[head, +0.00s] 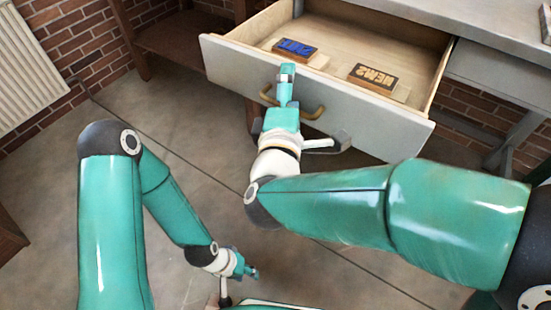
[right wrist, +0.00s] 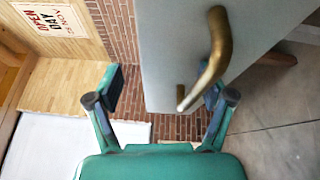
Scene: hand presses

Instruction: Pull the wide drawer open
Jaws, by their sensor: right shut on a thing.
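The wide drawer (head: 330,90) has a pale grey front and a light wooden inside. It stands pulled well out from under the bench in the head view. Its brass bow handle (head: 315,113) is on the front, with its middle hidden by my right gripper (head: 287,74).
In the drawer lie a block with a blue face (head: 296,48) and a block with dark letters (head: 372,74). The grey bench top (head: 460,20) is above right. A radiator (head: 25,60) stands at the left by the brick wall. The floor before the drawer is clear.

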